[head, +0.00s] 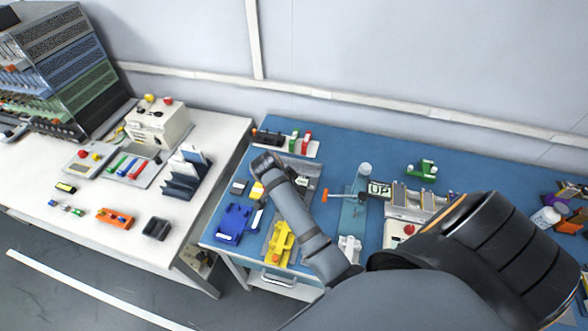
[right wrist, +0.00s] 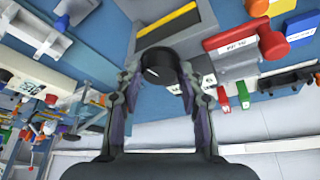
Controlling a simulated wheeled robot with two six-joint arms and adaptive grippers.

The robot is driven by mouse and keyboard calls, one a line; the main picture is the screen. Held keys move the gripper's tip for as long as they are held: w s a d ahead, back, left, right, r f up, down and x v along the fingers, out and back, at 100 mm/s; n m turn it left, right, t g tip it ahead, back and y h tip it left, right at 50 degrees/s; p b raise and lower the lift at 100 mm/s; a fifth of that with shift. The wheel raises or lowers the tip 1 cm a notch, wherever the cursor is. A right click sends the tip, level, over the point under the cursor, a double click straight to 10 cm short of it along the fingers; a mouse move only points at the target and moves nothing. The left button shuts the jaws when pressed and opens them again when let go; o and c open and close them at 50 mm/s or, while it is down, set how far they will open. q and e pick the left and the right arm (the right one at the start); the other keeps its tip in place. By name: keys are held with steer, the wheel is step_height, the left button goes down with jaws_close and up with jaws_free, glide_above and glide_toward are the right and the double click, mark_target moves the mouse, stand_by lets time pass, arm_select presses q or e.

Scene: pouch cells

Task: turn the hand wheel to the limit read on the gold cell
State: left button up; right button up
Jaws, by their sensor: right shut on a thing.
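My right gripper (right wrist: 158,72) is shut on a round black knob (right wrist: 156,62) with a pale mark; it may be the hand wheel, but I cannot tell for sure. In the head view my right gripper (head: 266,164) is over the left part of the blue table, and the arm hides what lies under it. A small yellow piece (head: 257,191) lies just below that gripper, beside a grey one (head: 239,187). It may be the gold cell; no reading on it is legible. My left gripper is not in view.
A blue fixture (head: 234,223) and a yellow stand (head: 278,243) are near the front edge. Green and red upright pieces (head: 299,142) stand behind the gripper. An "UP" sign (head: 379,189) stands right of the arm. A white table (head: 90,240) holds trays at left.

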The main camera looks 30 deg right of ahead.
steer(key=m, duration=0.1)
steer(key=m+g+p, duration=0.1)
steer(key=m, duration=0.1)
steer(key=shift+w+d+r+m+g, duration=0.1)
steer(key=shift+w+m+g, duration=0.05)
steer(key=shift+m+g, duration=0.15)
steer(key=m, duration=0.2)
steer(key=m+g, duration=0.1)
steer(key=m, duration=0.1)
steer(key=shift+w+m+g+y, duration=0.1)
steer(key=shift+m+g+y, duration=0.2)
steer(key=m+g+p, duration=0.1)
steer(key=m, duration=0.2)
steer(key=shift+d+y, duration=0.1)
steer(key=shift+y, duration=0.3)
steer(key=shift+m+y+p, duration=0.4)
steer(key=shift+m+p, duration=0.1)
steer(key=shift+m, duration=0.8)
steer(key=shift+g, duration=0.3)
steer(key=o, duration=1.2)
